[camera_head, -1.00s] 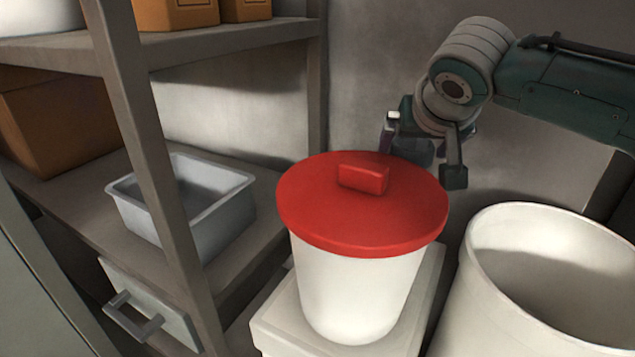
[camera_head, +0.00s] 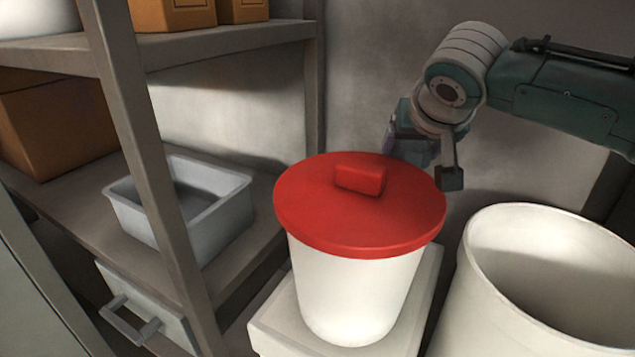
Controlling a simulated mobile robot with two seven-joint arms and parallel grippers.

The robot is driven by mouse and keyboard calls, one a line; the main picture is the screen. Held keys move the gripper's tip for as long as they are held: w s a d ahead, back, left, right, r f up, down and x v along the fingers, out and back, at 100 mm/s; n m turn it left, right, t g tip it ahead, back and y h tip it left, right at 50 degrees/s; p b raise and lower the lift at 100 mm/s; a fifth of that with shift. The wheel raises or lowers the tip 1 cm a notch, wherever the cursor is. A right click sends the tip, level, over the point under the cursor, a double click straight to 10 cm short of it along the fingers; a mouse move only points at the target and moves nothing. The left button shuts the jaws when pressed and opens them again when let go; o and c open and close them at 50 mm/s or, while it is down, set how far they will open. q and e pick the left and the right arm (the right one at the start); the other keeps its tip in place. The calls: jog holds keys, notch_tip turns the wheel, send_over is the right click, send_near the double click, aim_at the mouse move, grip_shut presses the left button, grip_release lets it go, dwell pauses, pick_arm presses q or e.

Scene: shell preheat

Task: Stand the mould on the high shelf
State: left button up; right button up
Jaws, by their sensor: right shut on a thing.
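My right gripper (camera_head: 428,160) is behind the red-lidded white bucket, at the end of the arm from the right. It is shut on a small grey-violet thing (camera_head: 408,150), which looks to be the mould. The bucket's lid hides its lower part, so its full shape and tilt cannot be told. The shelf unit stands at the left. Its upper board (camera_head: 230,42) is well to the left of my gripper and higher in the picture; its lower board (camera_head: 75,205) is below that. My left gripper is not in view.
The white bucket (camera_head: 352,290) with its red lid (camera_head: 310,215) stands on a pale box (camera_head: 428,285). A large open white tub (camera_head: 480,300) is at the right. A grey bin (camera_head: 225,220) and a brown box (camera_head: 55,125) are on the lower board. A shelf post (camera_head: 150,150) stands in front.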

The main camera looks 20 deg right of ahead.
grip_shut()
jog(key=shift+r, duration=0.1)
